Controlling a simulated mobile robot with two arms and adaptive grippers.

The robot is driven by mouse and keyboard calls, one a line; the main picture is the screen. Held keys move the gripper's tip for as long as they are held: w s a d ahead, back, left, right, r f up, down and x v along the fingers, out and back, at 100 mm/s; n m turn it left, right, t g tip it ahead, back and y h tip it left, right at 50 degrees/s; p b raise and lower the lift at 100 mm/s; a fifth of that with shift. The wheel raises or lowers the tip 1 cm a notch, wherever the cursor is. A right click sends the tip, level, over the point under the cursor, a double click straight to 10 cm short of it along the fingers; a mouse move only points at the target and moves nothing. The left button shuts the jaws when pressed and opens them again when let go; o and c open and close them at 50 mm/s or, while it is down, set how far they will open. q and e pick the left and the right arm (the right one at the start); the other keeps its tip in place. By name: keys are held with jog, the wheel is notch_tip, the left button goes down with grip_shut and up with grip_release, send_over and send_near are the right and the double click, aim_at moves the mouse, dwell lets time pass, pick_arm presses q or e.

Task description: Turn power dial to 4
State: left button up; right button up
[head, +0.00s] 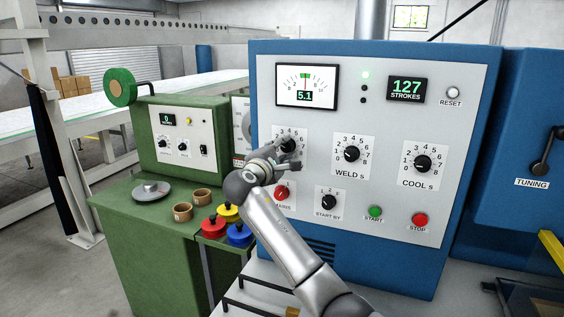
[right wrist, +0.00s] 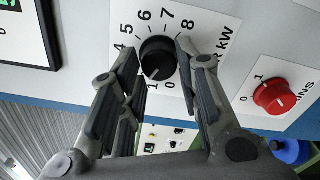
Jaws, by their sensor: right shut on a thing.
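The power dial is a black knob (head: 288,146) on a white plate of the blue machine's grey panel. In the right wrist view the knob (right wrist: 158,58) shows numbers around it and "kW" on its label. Its white pointer mark seems to point near 1, at the low end of the scale. My right gripper (head: 287,158) reaches it from below. In the right wrist view the right gripper (right wrist: 157,62) has one finger on each side of the knob and is shut on it. The fingers hide the 2 and 3 in that view. My left gripper is not in view.
The red mains switch (right wrist: 274,97) sits just below the power dial. The weld dial (head: 352,154), cool dial (head: 423,163), start-by dial (head: 329,202), green start button (head: 375,212) and red stop button (head: 420,220) share the panel. A green cabinet (head: 150,250) stands at left.

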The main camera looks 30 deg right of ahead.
jog(key=m+b, duration=0.6)
jog(key=shift+f+m, duration=0.25)
jog(key=shift+m, duration=0.05)
jog(key=m+b, duration=0.3)
jog(key=shift+r+m+b, duration=0.2)
jog(key=shift+m+b, duration=0.7)
jog(key=shift+m, duration=0.7)
jog(key=o, duration=1)
jog(key=shift+r, duration=0.15)
jog(key=v, duration=1.2)
